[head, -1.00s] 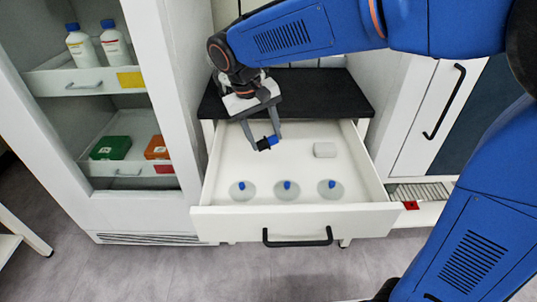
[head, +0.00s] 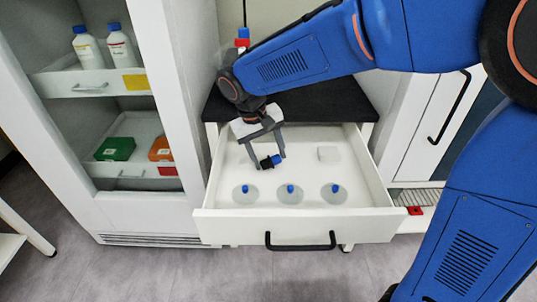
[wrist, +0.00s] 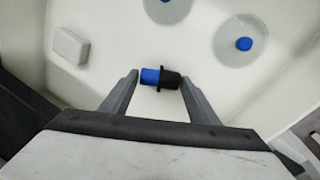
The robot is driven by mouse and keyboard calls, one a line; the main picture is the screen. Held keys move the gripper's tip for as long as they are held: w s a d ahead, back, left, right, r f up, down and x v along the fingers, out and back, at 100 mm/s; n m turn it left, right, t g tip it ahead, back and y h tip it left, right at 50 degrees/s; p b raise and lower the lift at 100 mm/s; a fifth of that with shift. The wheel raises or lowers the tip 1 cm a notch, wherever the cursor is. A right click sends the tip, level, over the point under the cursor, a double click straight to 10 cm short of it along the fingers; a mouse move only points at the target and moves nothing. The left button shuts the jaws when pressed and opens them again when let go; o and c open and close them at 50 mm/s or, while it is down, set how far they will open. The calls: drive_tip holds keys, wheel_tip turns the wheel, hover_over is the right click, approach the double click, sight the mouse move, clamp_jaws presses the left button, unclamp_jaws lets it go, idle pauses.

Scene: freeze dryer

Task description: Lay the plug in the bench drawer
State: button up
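The plug (head: 270,162) is a short cylinder with a blue part and a wider black part. It lies crosswise between the fingertips of my gripper (head: 270,161), which is shut on it end to end. It also shows in the wrist view (wrist: 160,78), with a fingertip at each end. The plug is inside the open bench drawer (head: 225,226), toward its left and behind the row of discs. It is low over the white drawer floor; I cannot tell whether it touches it.
Clear round items with blue tops, including one (head: 290,193), stand in a row near the drawer front. A small white block (head: 328,154) lies at right. The black bench top (head: 340,95) is behind. An open cabinet (head: 155,215) stands at left.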

drive_tip(key=shift+o, duration=0.9)
drive_tip(key=w+v, duration=0.1)
drive_tip(key=v, duration=1.1)
drive_tip(key=shift+s+r, duration=0.15)
drive_tip(key=shift+s, duration=0.3)
